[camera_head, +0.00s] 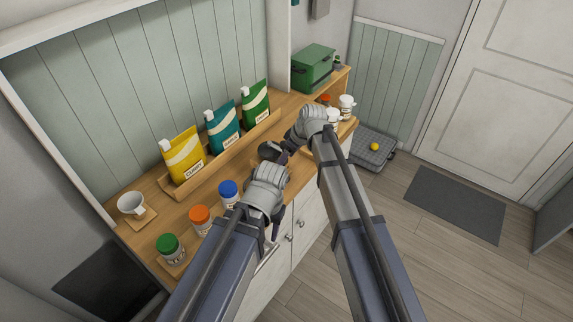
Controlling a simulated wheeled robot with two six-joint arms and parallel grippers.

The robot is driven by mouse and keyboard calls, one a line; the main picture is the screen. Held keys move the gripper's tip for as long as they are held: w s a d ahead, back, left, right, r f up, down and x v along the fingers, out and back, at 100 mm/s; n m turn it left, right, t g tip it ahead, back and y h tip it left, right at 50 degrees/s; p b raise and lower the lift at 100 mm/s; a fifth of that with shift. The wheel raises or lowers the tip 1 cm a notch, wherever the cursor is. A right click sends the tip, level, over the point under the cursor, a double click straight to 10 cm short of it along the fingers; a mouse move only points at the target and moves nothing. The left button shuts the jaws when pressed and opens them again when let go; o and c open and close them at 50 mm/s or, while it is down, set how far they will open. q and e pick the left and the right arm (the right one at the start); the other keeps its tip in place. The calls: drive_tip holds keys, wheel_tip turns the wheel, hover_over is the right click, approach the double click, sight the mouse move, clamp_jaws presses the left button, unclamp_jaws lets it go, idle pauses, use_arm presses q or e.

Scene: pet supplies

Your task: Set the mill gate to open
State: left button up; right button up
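I cannot make out a mill or its gate in the head view; arms hide part of the counter's middle. My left gripper (277,228) hangs by the front edge of the wooden counter (140,192), below its grey wrist. It is dark and small, and its finger gap does not show. My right gripper (270,151) reaches left over the middle of the counter, in front of the bag rack. Its dark fingers are too small and covered to tell open from shut, or whether they touch anything.
Yellow (182,156), teal (222,128) and green (255,103) bags stand in a wooden rack. Jars with green (168,246), orange (199,217) and blue (228,193) lids line the front. A white mug (132,204) is left, a green box (313,68) far right.

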drive_tip(key=shift+w+a+f, duration=0.15)
drive_tip(key=shift+f, duration=0.35)
drive_tip(key=shift+r, duration=0.1)
drive_tip(key=shift+c, duration=0.2)
clamp_jaws()
idle(0.8)
